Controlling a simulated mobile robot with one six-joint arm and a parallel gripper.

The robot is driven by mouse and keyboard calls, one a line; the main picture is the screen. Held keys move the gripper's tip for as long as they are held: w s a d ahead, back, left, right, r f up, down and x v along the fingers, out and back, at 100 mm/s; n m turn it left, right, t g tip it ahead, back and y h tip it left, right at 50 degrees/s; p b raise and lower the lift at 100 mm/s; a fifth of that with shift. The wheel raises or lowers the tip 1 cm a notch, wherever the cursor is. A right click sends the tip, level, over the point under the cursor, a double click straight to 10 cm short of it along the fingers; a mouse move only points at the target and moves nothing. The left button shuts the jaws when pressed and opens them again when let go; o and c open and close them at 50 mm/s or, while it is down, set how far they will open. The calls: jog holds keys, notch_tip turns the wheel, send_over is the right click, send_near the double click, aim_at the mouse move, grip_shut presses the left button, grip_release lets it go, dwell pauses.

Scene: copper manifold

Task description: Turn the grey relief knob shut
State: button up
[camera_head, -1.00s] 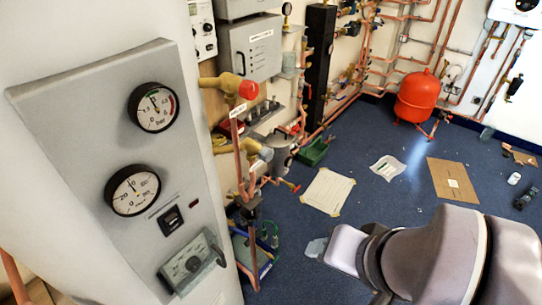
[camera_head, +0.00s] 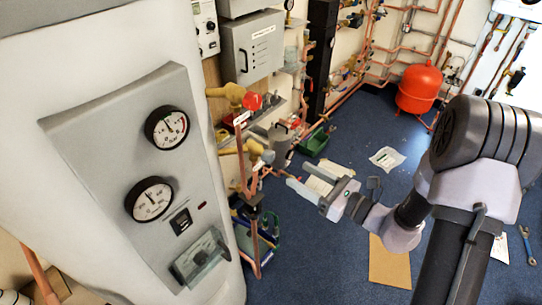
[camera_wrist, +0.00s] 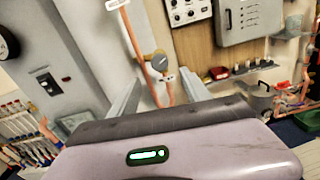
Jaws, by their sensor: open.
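The grey relief knob (camera_head: 267,157) shows in the head view on the lower brass fitting, below the red knob (camera_head: 252,101). In the wrist view a round grey knob (camera_wrist: 160,62) sits beside a copper pipe, ahead of my jaws and roughly between them. My gripper (camera_head: 297,174) is open and empty, to the right of the knob and a little lower in the head view. Its two fingers (camera_wrist: 161,92) point toward the pipework in the wrist view. They look apart from the knob. The knob's turn position is too small to tell.
A grey panel with two gauges (camera_head: 150,199) stands at left. Vertical copper pipes (camera_head: 243,165) run below the fittings. A green crate (camera_head: 314,143) and a blue-and-green toolbox (camera_head: 266,226) stand on the floor. A red vessel (camera_head: 419,88) is farther back. Blue floor lies open in the middle.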

aim_at(272, 159)
jog(key=x, duration=1.1)
jog(key=shift+b, duration=0.3)
grip_shut()
